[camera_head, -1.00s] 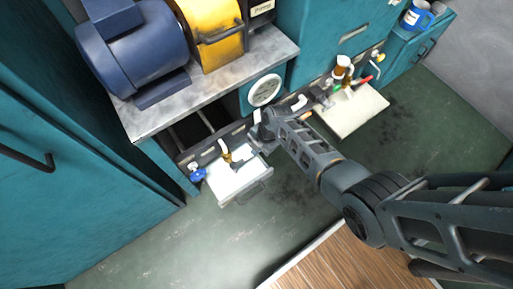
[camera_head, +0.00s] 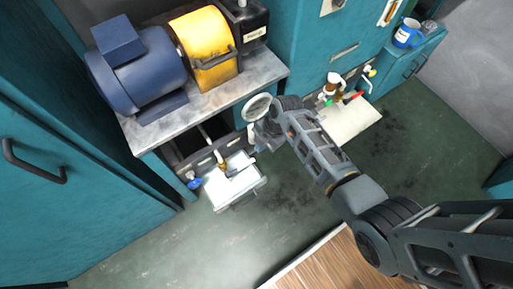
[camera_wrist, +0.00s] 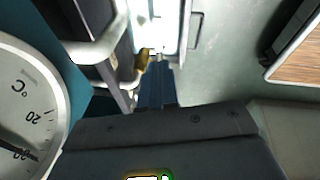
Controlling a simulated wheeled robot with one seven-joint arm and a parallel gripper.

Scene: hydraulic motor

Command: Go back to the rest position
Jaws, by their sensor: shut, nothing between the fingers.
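My gripper (camera_head: 254,146) is in front of the cabinet, just below the round dial gauge (camera_head: 257,107) and to the right of the left white tray (camera_head: 222,197). In the wrist view, its dark narrow fingers (camera_wrist: 155,68) are together with nothing between them. They point toward the brightly lit left white tray (camera_wrist: 170,15). The gauge (camera_wrist: 18,115) fills the left edge of that view, close beside the gripper. My wrist hides part of the cabinet front and part of the gauge in the head view.
A marble-topped counter (camera_head: 262,70) holds a blue motor (camera_head: 137,70) and a yellow housing (camera_head: 203,45). A blue valve handle (camera_head: 192,180) and a right white tray (camera_head: 350,122) stick out from the cabinet fronts. The green floor (camera_head: 150,240) before them is clear.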

